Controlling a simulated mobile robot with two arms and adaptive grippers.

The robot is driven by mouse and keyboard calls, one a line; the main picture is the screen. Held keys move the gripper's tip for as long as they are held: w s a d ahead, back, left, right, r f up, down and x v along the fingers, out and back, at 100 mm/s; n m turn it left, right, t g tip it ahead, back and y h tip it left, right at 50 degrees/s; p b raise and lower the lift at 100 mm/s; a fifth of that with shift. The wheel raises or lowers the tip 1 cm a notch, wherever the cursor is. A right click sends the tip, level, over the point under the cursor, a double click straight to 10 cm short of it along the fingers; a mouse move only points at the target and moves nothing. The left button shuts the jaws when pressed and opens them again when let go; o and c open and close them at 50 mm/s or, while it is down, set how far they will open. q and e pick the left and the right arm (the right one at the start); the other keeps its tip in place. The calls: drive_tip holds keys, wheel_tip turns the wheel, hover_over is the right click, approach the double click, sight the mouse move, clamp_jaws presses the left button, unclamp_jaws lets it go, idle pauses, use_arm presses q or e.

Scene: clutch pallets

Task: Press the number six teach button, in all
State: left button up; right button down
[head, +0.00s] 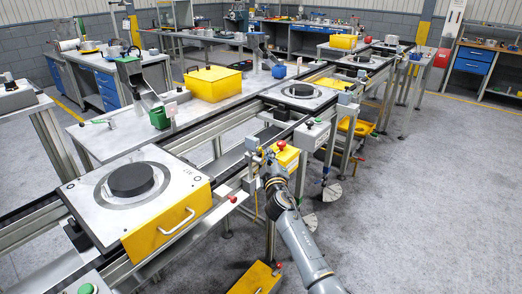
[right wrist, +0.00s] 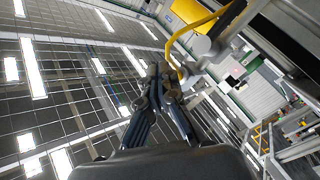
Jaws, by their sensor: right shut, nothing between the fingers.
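My right gripper (head: 269,163) is beside the conveyor line in the head view, close to a yellow box with a red button (head: 282,145). In the right wrist view its fingers (right wrist: 159,75) are together with nothing between them. I cannot tell whether it touches anything. Another green button (head: 87,288) shows at the bottom left edge. No number six can be read on any button. My left gripper is not in view.
A pallet plate (head: 90,190) with a black disc (head: 131,180) lies on the near conveyor. A second pallet (head: 302,97) is farther along. A yellow pedal box (head: 256,281) is on the floor. A yellow cable (right wrist: 195,24) passes near the fingers. Floor at the right is clear.

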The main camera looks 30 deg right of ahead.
drive_tip(key=shift+w, duration=0.1)
drive_tip(key=shift+w+a+b, duration=0.2)
drive_tip(key=shift+w+b, duration=0.15)
drive_tip(key=shift+w+a+b, duration=0.2)
drive_tip(key=shift+w+b, duration=0.2)
idle(0.9)
drive_tip(key=shift+s, duration=0.1)
drive_tip(key=shift+s+d+p, duration=0.3)
drive_tip(key=shift+s+p, duration=0.15)
drive_tip(key=shift+s, duration=0.3)
